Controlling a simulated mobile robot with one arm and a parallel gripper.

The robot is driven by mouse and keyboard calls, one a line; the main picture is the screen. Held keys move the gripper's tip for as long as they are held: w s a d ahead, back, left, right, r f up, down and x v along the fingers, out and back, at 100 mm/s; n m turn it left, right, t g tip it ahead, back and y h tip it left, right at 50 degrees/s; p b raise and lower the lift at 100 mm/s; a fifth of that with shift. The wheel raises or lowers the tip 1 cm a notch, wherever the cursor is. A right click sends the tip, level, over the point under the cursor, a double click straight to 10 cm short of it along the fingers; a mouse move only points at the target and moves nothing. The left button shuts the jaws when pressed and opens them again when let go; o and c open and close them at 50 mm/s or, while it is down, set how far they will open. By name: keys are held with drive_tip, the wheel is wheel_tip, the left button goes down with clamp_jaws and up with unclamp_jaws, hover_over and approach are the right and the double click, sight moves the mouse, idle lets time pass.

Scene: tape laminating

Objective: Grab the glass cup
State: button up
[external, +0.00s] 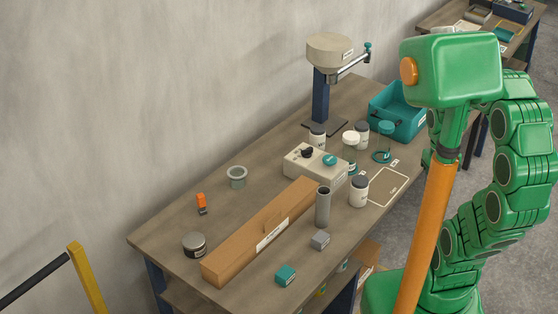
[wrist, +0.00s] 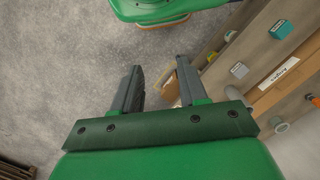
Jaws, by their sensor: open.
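In the external view a small grey-green, open-topped round piece (external: 236,177) stands upright on the workbench (external: 160,236), left of the grey-beige control box. It looks most like the glass cup, but I cannot be sure. A similar pale round piece (wrist: 278,124) shows at the right of the wrist view. My gripper (wrist: 160,82) is open and empty in the wrist view. Its two dark fingers are apart, with grey floor behind them, left of the bench. My gripper's fingers cannot be made out in the external view.
A long cardboard box (external: 245,246) lies along the bench. The control box (external: 302,163), jars (external: 359,191) and teal bin (external: 411,122) crowd the far end.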

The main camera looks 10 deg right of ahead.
drive_tip(key=shift+o, duration=0.3)
drive_tip(key=o, duration=1)
